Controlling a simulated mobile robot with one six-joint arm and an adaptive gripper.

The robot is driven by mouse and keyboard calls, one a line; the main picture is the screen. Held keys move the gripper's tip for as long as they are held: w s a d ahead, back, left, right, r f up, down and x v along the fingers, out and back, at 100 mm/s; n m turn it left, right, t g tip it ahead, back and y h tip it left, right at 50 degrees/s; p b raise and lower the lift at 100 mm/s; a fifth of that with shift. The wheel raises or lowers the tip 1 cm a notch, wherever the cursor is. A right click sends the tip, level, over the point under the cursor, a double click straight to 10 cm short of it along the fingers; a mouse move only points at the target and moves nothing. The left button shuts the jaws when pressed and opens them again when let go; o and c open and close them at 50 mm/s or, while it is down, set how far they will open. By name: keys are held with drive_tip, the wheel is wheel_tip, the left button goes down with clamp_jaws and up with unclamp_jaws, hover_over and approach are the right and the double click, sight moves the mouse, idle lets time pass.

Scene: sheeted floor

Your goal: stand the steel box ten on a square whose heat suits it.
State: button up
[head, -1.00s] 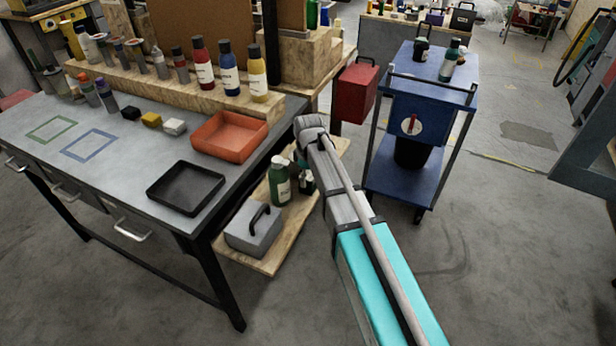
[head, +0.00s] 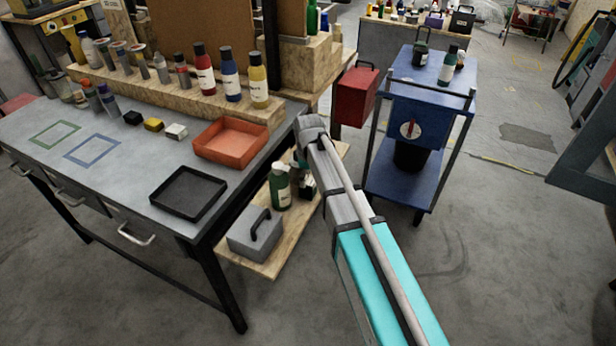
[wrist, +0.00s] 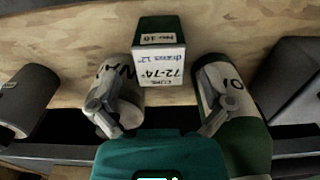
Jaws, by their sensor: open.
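The small dark green box (wrist: 159,30) marked "No 10" has a white label reading "72-74°" and "draws 12°". In the wrist view it stands beyond my open gripper (wrist: 162,112), roughly centred between the fingertips and apart from them. In the head view it is a small dark shape (head: 306,187) on the low wooden shelf, partly hidden by my arm. My gripper itself is mostly hidden there. A green square outline (head: 54,133) and a blue square outline (head: 91,148) lie on the grey bench top; I can read no heat marking on either.
Beside the box are a green bottle (head: 281,188) and a grey toolbox (head: 255,232) on the shelf (head: 270,266). The bench holds a black tray (head: 188,193), an orange tray (head: 231,142) and small blocks. A blue trolley (head: 420,180) stands right. Both squares are empty.

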sight(308, 180)
wheel_tip(308, 180, up, 10)
drive_tip(key=p, duration=0.9)
idle(0.8)
drive_tip(key=s+d+m, duration=0.7)
drive_tip(key=s+d, duration=0.1)
drive_tip(key=d, duration=0.3)
drive_tip(key=s+d+m, duration=0.7)
drive_tip(key=s+d, duration=0.1)
drive_tip(key=d, duration=0.4)
drive_tip(key=shift+s, duration=0.4)
